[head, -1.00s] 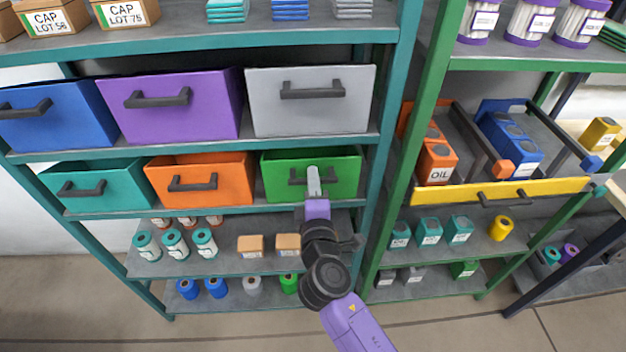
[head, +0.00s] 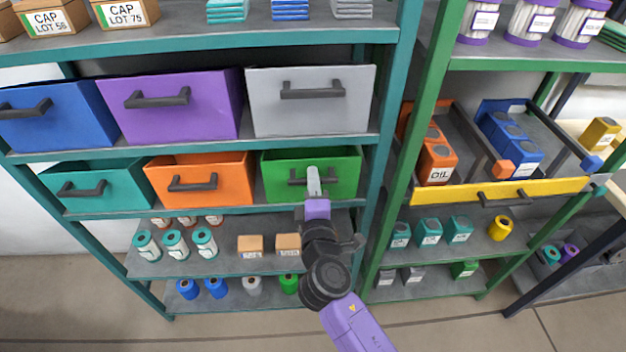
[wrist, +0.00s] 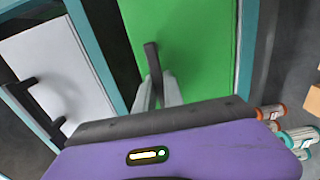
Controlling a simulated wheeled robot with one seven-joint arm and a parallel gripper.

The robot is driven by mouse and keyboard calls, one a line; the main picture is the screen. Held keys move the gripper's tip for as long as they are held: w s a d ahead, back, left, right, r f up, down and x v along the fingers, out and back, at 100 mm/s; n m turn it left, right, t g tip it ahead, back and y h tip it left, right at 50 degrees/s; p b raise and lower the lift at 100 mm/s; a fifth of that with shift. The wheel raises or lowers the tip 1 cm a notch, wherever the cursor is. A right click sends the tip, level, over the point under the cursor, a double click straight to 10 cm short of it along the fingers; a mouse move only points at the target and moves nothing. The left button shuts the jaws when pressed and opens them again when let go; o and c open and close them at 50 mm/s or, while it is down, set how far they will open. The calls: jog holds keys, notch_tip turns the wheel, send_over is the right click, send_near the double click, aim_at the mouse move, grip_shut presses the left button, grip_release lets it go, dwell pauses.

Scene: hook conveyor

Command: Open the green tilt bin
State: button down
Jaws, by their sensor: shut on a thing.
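The green tilt bin (head: 341,178) sits at the right end of the lower bin row in the head view, with a dark bar handle across its front. In the wrist view the green front (wrist: 205,45) fills the upper middle, with the dark handle (wrist: 153,65) in front of it. My gripper (head: 314,183) is at the middle of this handle and shut on it. It also shows in the wrist view (wrist: 158,92). The fingers hide the middle of the handle.
An orange bin (head: 225,180) stands just left, and a grey bin (head: 340,110) is directly above. A teal shelf post (head: 385,150) is close on the right. Small boxes (head: 287,243) stand on the shelf below. The floor in front is clear.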

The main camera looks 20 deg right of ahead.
jog(key=shift+s+f+b, duration=0.1)
jog(key=shift+f+b, duration=0.1)
jog(key=shift+b, duration=0.2)
jog(key=shift+s+a+f+b, duration=0.15)
jog(key=shift+f+b, duration=0.1)
jog(key=shift+b, duration=0.75)
jog(key=s+a+f+t+h+b, duration=0.2)
jog(key=s+f+t+b, duration=0.5)
jog(key=b, duration=3.2)
jog(key=shift+a, duration=0.15)
jog(key=shift+f+b, duration=0.15)
jog(key=shift+b, duration=0.2)
jog(key=c, duration=1.4)
grip_release()
jog(key=shift+c, duration=0.2)
